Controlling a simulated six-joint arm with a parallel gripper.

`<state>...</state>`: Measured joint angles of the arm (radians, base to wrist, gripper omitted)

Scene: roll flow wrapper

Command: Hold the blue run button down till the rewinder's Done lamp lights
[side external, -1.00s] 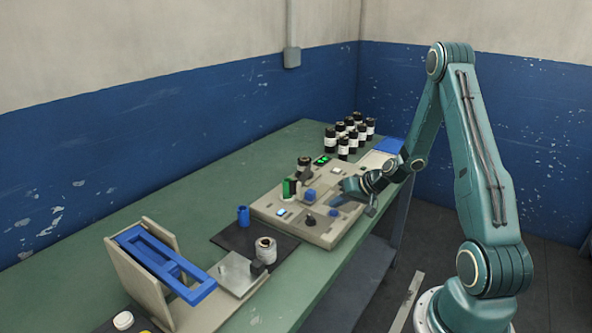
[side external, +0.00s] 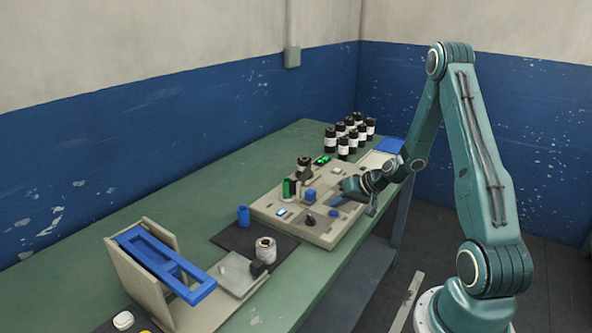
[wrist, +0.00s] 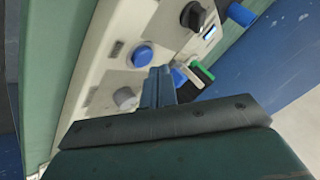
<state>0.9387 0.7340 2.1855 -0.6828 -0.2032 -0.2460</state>
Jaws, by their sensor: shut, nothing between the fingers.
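The grey rewinder panel (side external: 275,208) lies on the green bench. A round blue button (wrist: 142,56) shows in the wrist view, and a blue button also shows on the panel's near right part in the side view (side external: 333,212). My gripper (wrist: 160,70) is shut and empty, its fingertips close beside that button. I cannot tell whether they touch or press it. A small pale-blue lit patch (side external: 281,212) and green lit marks (side external: 323,160) are on the panel. I cannot tell which, if either, is the Done lamp.
A black knob (wrist: 193,15) and a grey knob (wrist: 124,97) are near the blue button. A green block (side external: 289,188) and a second blue part (side external: 309,195) stand on the panel. Several dark rolls (side external: 343,147) stand behind. A blue-framed stand (side external: 160,253) is at front left.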

